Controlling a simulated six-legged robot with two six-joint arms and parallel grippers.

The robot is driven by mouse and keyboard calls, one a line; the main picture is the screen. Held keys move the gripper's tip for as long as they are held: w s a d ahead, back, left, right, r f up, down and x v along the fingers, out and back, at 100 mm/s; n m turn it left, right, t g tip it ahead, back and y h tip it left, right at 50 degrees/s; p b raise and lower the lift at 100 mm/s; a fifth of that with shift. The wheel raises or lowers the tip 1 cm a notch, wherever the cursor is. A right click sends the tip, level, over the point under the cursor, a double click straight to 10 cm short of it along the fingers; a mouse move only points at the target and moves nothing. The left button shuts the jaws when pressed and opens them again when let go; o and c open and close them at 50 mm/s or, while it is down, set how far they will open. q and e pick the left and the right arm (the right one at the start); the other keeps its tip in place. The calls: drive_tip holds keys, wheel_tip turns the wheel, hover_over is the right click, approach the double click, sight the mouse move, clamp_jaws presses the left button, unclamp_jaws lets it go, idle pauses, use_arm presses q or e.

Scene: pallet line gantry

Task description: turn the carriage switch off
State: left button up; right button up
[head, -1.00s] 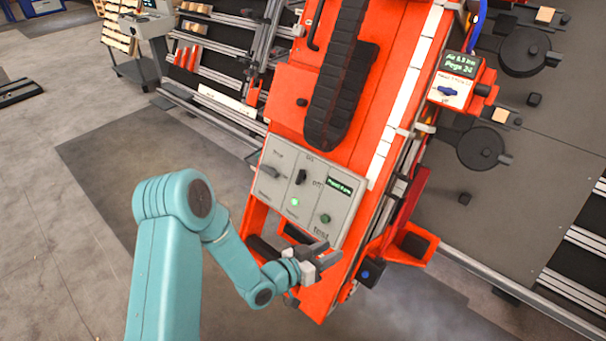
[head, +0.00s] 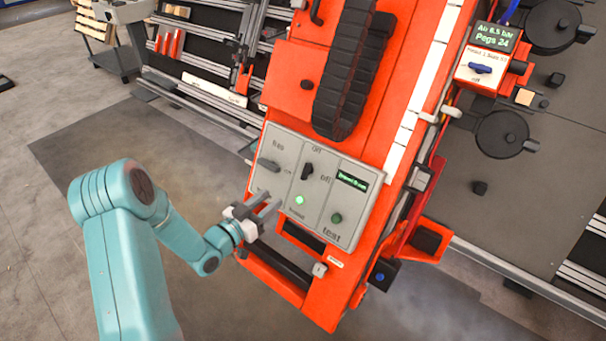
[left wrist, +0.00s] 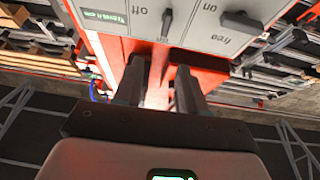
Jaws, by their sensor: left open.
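The grey control panel (head: 283,140) sits on the orange carriage (head: 292,95). A black rotary switch (head: 307,171) with on/off lettering is in its middle; it also shows in the left wrist view (left wrist: 167,22). Its exact setting is hard to read. A grey lever switch (head: 268,165) marked "free" is on the left of the panel. My left gripper (head: 272,203) is open and empty at the panel's lower left edge, below the lever and apart from the black switch. Its two fingers (left wrist: 160,92) point toward the panel in the left wrist view. My right gripper is not in view.
A lit green lamp (head: 299,200), a green test button (head: 337,217) and a small display (head: 352,181) share the panel. A black cable chain (head: 345,80) hangs above it. A box with a blue knob (head: 480,69) stands at upper right.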

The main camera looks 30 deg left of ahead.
use_arm(q)
approach(305, 169)
drive_tip(key=shift+y, duration=0.3)
drive_tip(key=w, duration=0.5)
drive_tip(key=w+d, duration=0.1)
drive_tip(key=w, duration=0.2)
drive_tip(key=shift+w, duration=0.4)
clamp_jaws()
